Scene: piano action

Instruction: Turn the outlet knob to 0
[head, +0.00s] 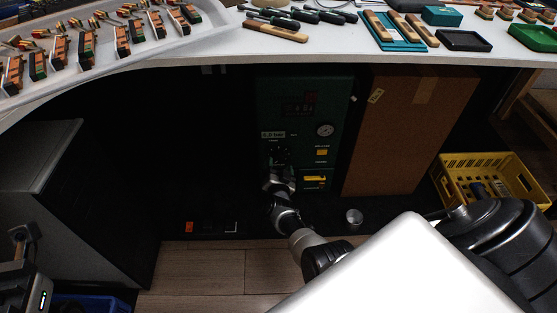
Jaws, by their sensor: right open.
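A dark green control unit (297,85) stands under the workbench. It carries a round white gauge (325,130), a small pale label (272,135) and yellow parts (315,179). My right gripper (279,160) is open at the lower left of the unit's front, just below the label. The outlet knob cannot be made out; dark small parts sit at the fingertips, and the gripper covers much of that spot. I cannot tell whether the fingers touch or surround a knob. A dark part at the lower left edge seems to be my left gripper (22,243); its jaws are unclear.
A brown board (409,130) stands right of the unit. A yellow crate (482,165) is at the far right. A small metal cup (354,216) is near the base. A grey cabinet (40,155) stands left. The white workbench (215,53) overhangs the unit.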

